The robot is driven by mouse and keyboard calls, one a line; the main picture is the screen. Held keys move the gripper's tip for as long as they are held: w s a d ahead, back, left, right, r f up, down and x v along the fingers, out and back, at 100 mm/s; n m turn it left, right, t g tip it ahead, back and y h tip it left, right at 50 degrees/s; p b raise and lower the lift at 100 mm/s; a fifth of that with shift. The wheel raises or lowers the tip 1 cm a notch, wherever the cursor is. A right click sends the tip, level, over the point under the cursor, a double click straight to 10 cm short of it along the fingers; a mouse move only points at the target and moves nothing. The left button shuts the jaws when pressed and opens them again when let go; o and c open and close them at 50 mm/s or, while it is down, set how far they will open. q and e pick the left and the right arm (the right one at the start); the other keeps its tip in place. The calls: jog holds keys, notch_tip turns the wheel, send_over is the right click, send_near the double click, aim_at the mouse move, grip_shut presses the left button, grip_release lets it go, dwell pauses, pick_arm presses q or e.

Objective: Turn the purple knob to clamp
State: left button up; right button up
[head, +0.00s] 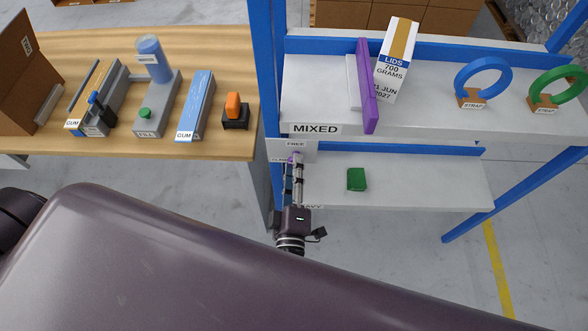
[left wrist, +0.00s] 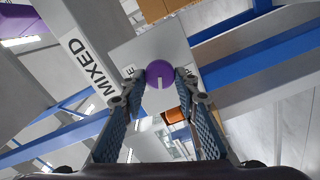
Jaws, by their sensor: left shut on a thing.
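The purple knob (left wrist: 159,72) sits on a pale panel (left wrist: 140,45) in the left wrist view, with a pale pointer mark on its face. In the head view the knob (head: 294,157) is a small purple spot, mostly covered by my gripper. The panel (head: 304,153) bears the word FREE at its top and a partly hidden word at its left. My left gripper (left wrist: 160,84) has a fingertip on each side of the knob and is shut on it; it also shows in the head view (head: 297,164). My right gripper is not in view.
The panel is below the MIXED label on the shelf rack (head: 430,128). A green block (head: 357,180) lies on the lower shelf. A purple board (head: 367,90) and a LIDS box (head: 398,62) stand above. A wooden bench (head: 215,52) with fixtures is at left.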

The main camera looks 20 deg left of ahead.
pick_arm(q)
jog(key=n+b, duration=0.1)
jog(key=n, duration=0.3)
jog(key=shift+f+n+b, duration=0.15)
jog(key=shift+n+b, duration=0.15)
jog(key=shift+b, duration=0.05)
dwell(0.4)
jog(key=o, duration=1.1)
jog(key=v, duration=1.2)
jog(key=shift+s, duration=0.1)
